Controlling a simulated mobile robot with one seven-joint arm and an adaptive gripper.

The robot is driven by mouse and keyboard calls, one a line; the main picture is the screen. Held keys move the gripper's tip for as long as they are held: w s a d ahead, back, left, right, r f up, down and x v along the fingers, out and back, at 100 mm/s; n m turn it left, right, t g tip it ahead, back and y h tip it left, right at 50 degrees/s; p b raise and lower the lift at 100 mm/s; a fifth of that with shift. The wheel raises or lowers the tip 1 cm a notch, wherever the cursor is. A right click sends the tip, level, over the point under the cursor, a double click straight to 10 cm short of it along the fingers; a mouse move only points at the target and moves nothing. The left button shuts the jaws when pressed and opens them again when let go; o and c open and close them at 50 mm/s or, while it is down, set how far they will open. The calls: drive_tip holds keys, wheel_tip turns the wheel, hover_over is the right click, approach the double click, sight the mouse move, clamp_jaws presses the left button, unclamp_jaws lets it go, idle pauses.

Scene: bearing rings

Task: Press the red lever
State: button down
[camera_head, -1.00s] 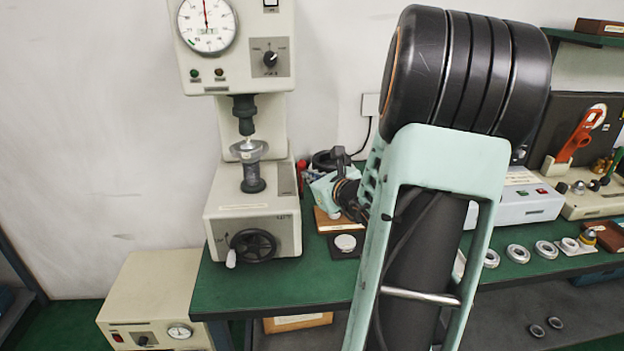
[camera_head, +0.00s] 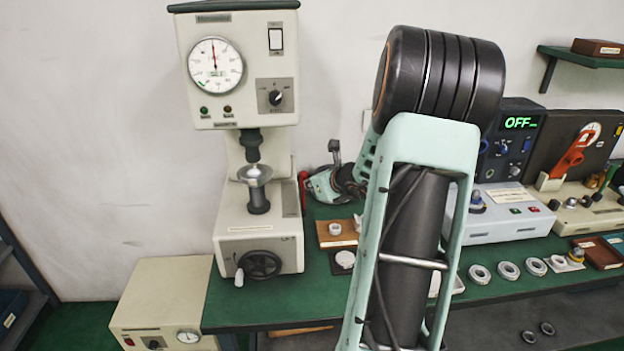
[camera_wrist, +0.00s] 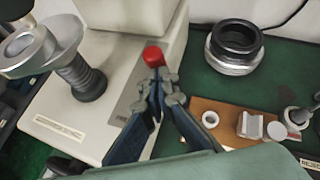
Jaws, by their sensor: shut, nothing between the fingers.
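The red lever is a small red knob (camera_wrist: 153,56) at the right side of the pale bench testing machine's base, seen in the wrist view. In the head view it shows as a thin red upright piece (camera_head: 302,188) beside that machine (camera_head: 246,225). My gripper (camera_wrist: 160,78) is shut and empty, with its blue-grey fingers together. Its tips appear just at the near side of the red knob; I cannot tell whether they touch. The lever's lower part is hidden by the fingers. In the head view my gripper is small, just right of the red piece.
A dark-and-silver round part (camera_wrist: 234,47) stands on the green bench right of my gripper. A wooden board (camera_wrist: 228,124) with small rings lies nearer. Farther right, an orange-red lever (camera_head: 572,158) sits on a dark panel, and a display (camera_head: 520,122) reads OFF. Several bearing rings (camera_head: 508,270) lie along the front.

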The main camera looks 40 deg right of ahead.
drive_tip(key=w+d+p, duration=0.2)
drive_tip(key=w+d, duration=0.5)
drive_tip(key=w, duration=0.4)
drive_tip(key=shift+w+r+p, duration=0.4)
drive_tip(key=shift+d, duration=0.15)
drive_tip(key=shift+r, duration=0.15)
drive_tip(key=s+d+r+p, duration=0.1)
drive_tip(key=s+r, duration=0.5)
drive_tip(key=r, duration=0.4)
drive_tip(key=shift+s+d+r+p, duration=0.35)
drive_tip(key=shift+s+r+p, duration=0.05)
idle(2.5)
